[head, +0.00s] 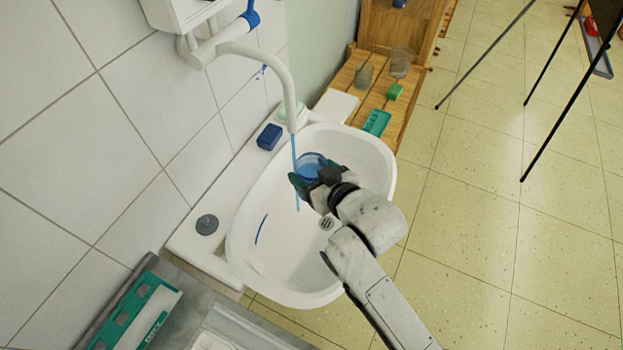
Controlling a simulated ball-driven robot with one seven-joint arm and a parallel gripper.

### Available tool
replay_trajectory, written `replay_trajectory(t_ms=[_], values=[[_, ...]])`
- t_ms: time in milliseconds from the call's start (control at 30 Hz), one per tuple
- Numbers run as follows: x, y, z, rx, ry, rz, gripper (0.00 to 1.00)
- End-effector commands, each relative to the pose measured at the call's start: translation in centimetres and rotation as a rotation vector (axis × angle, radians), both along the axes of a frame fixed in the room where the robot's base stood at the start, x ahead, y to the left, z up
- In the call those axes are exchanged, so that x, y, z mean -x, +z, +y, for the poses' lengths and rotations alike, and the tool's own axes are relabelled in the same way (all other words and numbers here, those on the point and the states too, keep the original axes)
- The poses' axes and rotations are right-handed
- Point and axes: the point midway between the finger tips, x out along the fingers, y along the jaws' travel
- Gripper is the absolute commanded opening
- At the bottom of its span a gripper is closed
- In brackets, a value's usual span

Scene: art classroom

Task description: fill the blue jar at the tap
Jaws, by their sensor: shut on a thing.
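The blue jar (311,164) is in my gripper (314,181) over the white sink basin (270,262). The gripper is shut on the jar and partly hides it. The jar looks roughly upright, and its fill level cannot be made out. The white tap (288,85) arches over the basin from the wall, with a blue lever (250,17) at its top. A thin blue water stream (294,150) falls from the spout. It passes along the jar's left edge and continues below it towards the basin, so it appears to run beside the jar.
A dark blue block (269,136) and a grey round stopper (207,224) lie on the sink's ledge. A wooden slatted bench (376,98) with glass jars and a green block stands behind. Black easel legs (553,120) stand at right; the tiled floor between is clear.

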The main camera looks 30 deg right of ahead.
Motion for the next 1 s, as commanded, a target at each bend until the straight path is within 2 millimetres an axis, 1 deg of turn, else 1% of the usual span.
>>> replay_trajectory(t_ms=[133, 267, 1000], values=[[0.0, 0.1, 0.0, 0.0, 0.0, -0.002, 0.36], [0.7, 0.1, -0.1, 0.001, -0.001, -0.001, 0.36], [6.1, 0.1, -0.6, 0.001, -0.001, 0.0, 0.36]])
